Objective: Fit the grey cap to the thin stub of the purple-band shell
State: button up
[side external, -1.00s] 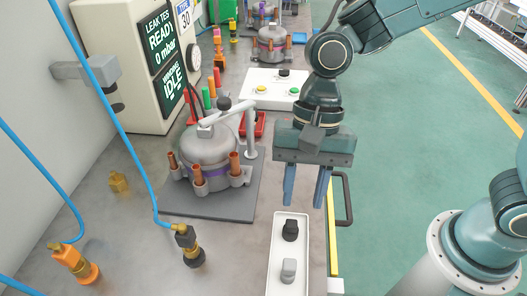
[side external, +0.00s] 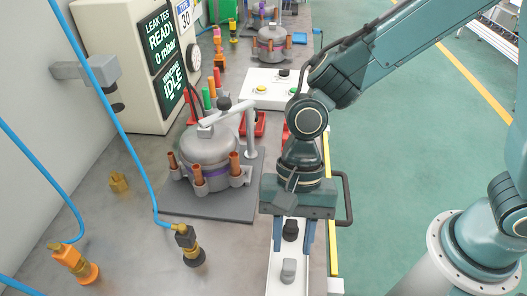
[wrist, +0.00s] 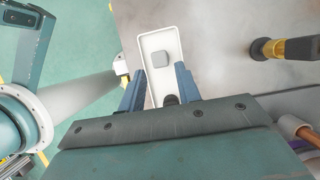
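The grey cap (side external: 288,270) stands at the near end of a white tray (side external: 272,283), and it also shows in the wrist view (wrist: 161,56). A black cap (side external: 290,229) stands behind it in the same tray. My gripper (side external: 291,250) is open and empty, pointing down over the tray, its fingers appearing either side of the black cap. In the wrist view the grey cap lies just beyond the fingertips (wrist: 160,68). The purple-band shell (side external: 207,150) stands on a dark plate to the left, with several upright copper stubs; which is thinnest is hard to tell.
A brass fitting on a blue hose (side external: 186,243) stands left of the tray. An orange fitting (side external: 75,262) is further left. A leak-test box (side external: 140,65) and a white button panel (side external: 270,88) are behind. A curved arm (side external: 235,115) reaches over the shell's top.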

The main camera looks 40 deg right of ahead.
aim_at(290, 262)
jog(key=shift+x, duration=1.3)
jog(key=shift+x, duration=2.6)
jog(key=shift+c, duration=0.4)
jog(key=c, duration=0.6)
